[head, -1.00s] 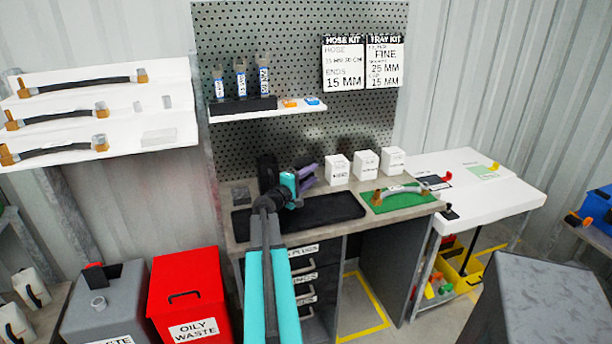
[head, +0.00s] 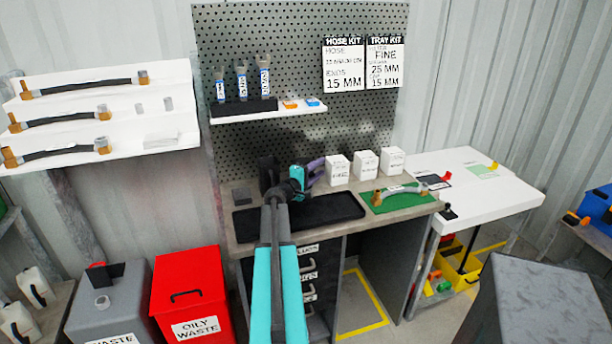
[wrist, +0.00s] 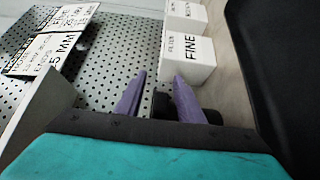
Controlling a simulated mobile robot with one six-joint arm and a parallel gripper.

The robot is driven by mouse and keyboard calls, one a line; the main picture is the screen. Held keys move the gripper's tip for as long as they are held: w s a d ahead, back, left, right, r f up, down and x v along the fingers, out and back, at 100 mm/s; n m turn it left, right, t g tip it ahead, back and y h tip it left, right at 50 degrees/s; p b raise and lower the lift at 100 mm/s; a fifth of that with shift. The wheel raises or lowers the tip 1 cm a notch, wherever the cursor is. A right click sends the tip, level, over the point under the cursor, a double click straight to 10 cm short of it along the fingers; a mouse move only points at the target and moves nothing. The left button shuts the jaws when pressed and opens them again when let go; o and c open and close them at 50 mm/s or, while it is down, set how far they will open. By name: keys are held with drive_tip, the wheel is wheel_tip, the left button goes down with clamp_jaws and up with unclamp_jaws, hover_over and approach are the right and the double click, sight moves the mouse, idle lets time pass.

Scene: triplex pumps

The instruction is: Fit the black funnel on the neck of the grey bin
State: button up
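Nothing sits on the neck.
A red oily-waste bin (head: 188,290) stands right of the grey bin. A pegboard (head: 300,40) rises behind. A grey block (head: 545,300) is at the lower right.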

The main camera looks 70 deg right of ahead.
clamp_jaws()
idle(0.3)
drive_tip(key=shift+r, duration=0.1)
wheel_tip(320, 180, up, 18)
drive_tip(key=b, duration=0.2)
idle(0.7)
idle(0.9)
